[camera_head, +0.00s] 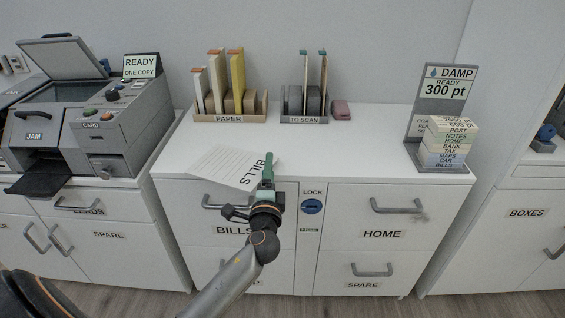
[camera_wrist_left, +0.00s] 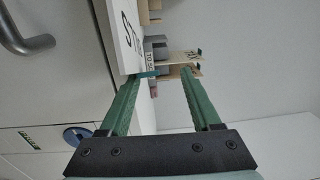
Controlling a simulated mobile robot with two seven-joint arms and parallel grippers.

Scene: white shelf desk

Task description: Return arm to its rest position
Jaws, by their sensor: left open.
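My left arm (camera_head: 225,280) reaches up from the lower middle of the head view. My left gripper (camera_head: 268,172) is at the front edge of the white desk, above the drawer marked BILLS. In the left wrist view its two green fingers (camera_wrist_left: 163,72) are apart, with nothing held between them. A white sheet marked BILLS (camera_head: 225,168) lies on the desk top, just left of the fingers. Its lettered end also shows in the left wrist view (camera_wrist_left: 126,38), close by one fingertip; I cannot tell if they touch. My right gripper is not in view.
The desk (camera_head: 345,150) has clear top space right of the gripper. A PAPER rack (camera_head: 230,118) and a TO SCAN rack (camera_head: 304,119) stand behind. A DAMP stand (camera_head: 440,90) with stacked labelled blocks (camera_head: 447,145) is at right, a grey machine (camera_head: 85,115) at left. Drawer handles (camera_head: 397,207) stick out in front.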

